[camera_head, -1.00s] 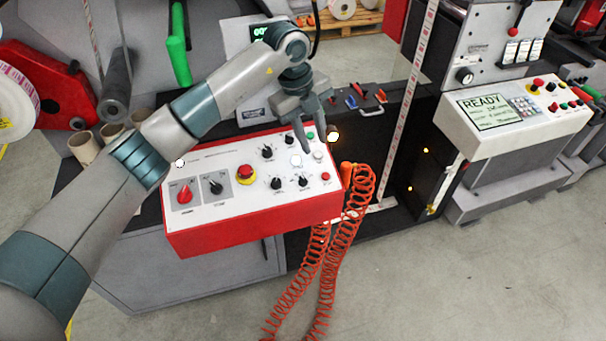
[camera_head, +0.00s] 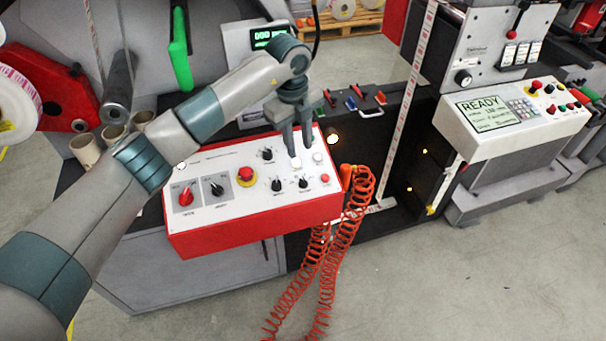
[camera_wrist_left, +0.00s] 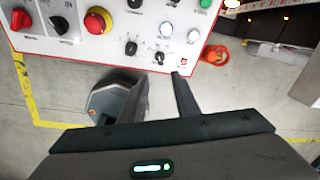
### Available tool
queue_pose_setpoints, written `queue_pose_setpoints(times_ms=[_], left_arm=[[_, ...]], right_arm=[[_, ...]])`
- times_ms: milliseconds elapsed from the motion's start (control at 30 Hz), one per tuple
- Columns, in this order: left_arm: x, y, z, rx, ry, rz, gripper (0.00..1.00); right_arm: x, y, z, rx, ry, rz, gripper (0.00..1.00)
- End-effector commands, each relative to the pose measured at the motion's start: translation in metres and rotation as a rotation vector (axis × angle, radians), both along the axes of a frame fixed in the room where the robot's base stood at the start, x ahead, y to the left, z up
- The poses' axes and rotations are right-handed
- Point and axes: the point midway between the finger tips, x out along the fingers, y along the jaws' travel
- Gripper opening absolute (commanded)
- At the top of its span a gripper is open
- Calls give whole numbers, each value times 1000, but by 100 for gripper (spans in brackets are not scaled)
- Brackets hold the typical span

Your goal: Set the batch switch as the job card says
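The red-framed control panel (camera_head: 250,217) carries a red rotary switch (camera_head: 185,195), a black rotary switch (camera_head: 216,188), a red emergency stop and several small black knobs. Labels are too small to read, so I cannot tell which is the batch switch. No job card is recognizable. My left gripper (camera_head: 300,151) points down over the panel's right part, its fingers partly covering the upper right controls. In the left wrist view its fingers (camera_wrist_left: 160,80) are apart and empty, near two small black knobs (camera_wrist_left: 131,47) (camera_wrist_left: 159,57) and a red button (camera_wrist_left: 184,62). My right gripper is out of view.
A coiled orange hose (camera_head: 340,230) hangs at the panel's right end. Clamps with coloured handles (camera_head: 355,100) stand behind it. A second console (camera_head: 515,118) with a READY screen is at the right. Cardboard cores (camera_head: 86,150) stand at the left.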

Motion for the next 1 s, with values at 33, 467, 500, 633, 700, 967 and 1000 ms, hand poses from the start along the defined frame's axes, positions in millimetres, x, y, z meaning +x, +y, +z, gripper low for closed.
queue_pose_setpoints(times_ms=[33, 467, 500, 633, 700, 967, 1000], left_arm=[[0, -1, -6, 1, 4, 2, 29], [3, -6, -83, 2, 4, 1, 29], [4, -7, -90, 0, 4, 2, 29], [5, -9, -110, 0, 3, 1, 29], [6, -9, -120, 0, 3, 2, 29], [7, -11, -137, -1, -1, 0, 29], [7, -11, -138, -1, -1, 0, 29]], right_arm=[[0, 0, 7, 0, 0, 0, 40], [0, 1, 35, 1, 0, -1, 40], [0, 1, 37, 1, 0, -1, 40], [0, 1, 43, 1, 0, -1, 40], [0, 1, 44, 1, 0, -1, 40], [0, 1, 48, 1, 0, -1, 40], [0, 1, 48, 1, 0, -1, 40]])
